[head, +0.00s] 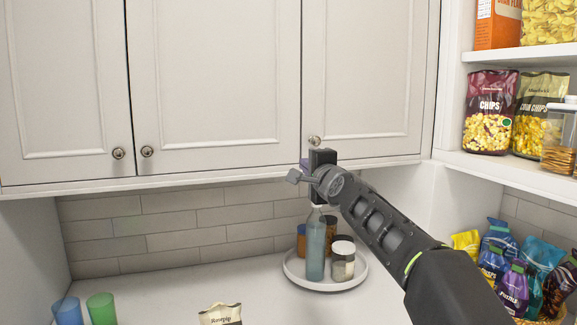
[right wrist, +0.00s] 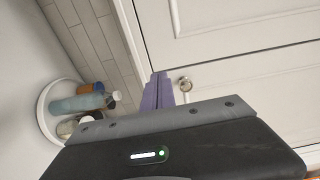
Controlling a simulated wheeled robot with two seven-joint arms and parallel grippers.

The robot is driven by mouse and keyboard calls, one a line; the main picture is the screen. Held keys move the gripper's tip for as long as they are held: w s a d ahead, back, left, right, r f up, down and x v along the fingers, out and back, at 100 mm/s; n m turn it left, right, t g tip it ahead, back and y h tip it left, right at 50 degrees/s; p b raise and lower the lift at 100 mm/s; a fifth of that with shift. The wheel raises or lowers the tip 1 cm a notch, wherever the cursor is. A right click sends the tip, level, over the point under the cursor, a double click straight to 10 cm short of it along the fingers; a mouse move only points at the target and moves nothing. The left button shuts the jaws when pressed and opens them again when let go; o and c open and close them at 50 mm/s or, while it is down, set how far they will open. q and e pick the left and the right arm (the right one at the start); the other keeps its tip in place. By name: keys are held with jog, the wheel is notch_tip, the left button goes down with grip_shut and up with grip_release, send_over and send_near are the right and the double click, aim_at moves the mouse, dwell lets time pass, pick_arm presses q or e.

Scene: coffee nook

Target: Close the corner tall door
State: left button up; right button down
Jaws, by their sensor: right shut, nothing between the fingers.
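Three white panelled cabinet doors hang above the counter in the head view: a left door (head: 60,80), a middle door (head: 215,75) and a right door (head: 368,75). All three look flush with the cabinet front. I cannot tell which one is the corner tall door. My right gripper (head: 305,163) is at the lower edge of the right door, just below its round knob (head: 314,141). In the right wrist view its purple fingers (right wrist: 157,92) are shut and empty, beside the knob (right wrist: 184,84). My left gripper is out of view.
A round white tray (head: 295,278) holds a blue bottle (head: 316,250) and jars below my right gripper. Open shelves (head: 510,168) with chip bags stand at right, with snack bags (head: 510,280) below. Two cups (head: 100,308) stand at front left. The counter's middle is mostly clear.

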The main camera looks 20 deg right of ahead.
jog(key=a, duration=0.1)
jog(key=s+a+p, duration=0.1)
jog(key=a, duration=0.1)
jog(key=s+a, duration=0.1)
jog(key=a, duration=0.1)
jog(key=shift+a+r+p, duration=0.2)
jog(key=shift+a+p, duration=0.05)
jog(key=shift+p, duration=0.05)
jog(key=shift+w, duration=0.1)
